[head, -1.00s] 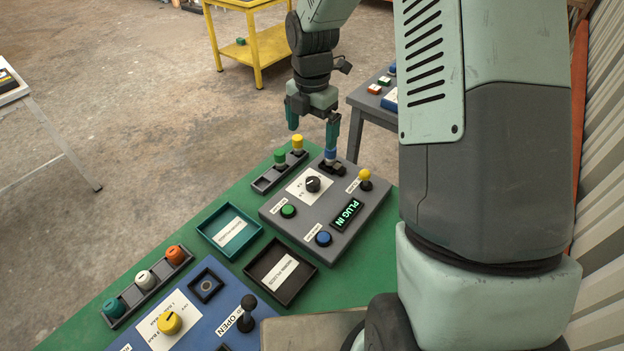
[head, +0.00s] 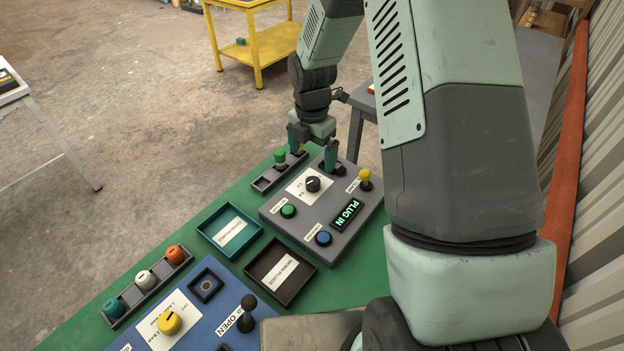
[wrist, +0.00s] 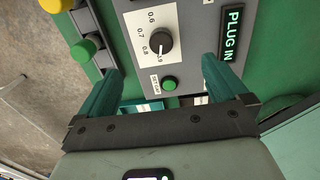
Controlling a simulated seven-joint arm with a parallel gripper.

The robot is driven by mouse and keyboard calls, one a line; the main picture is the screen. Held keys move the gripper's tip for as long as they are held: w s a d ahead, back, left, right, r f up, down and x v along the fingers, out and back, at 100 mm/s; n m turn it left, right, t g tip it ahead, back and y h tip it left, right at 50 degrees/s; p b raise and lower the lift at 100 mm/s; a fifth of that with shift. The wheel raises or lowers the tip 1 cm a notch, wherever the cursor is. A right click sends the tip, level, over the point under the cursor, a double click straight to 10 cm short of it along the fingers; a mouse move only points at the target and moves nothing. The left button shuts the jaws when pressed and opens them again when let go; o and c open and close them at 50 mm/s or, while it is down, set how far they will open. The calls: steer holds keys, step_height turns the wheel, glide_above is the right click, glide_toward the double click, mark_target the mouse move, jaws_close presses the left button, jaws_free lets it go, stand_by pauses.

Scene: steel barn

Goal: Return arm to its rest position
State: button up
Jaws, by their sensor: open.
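My gripper (head: 312,152) is over the far end of the grey panel (head: 350,222) in the head view, its teal fingers pointing down. In the wrist view my gripper (wrist: 158,78) is open, with nothing held between the fingers. The panel's black knob (wrist: 160,40) and green button (wrist: 169,83) show between and beyond the fingers. The lit PLUG IN display (head: 346,214) is on the panel. My fingers cover the panel's far socket area in the head view, so the blue plug there is hidden.
A rack with a green plug (head: 280,157) stands left of the gripper; a yellow plug (wrist: 56,4) shows there in the wrist view. A yellow-topped lever (head: 365,177) stands right. Teal (head: 207,232) and dark (head: 252,268) trays lie nearer. A grey table (head: 357,128) stands behind.

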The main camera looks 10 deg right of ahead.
step_height(320, 180, up, 10)
stand_by(0.6)
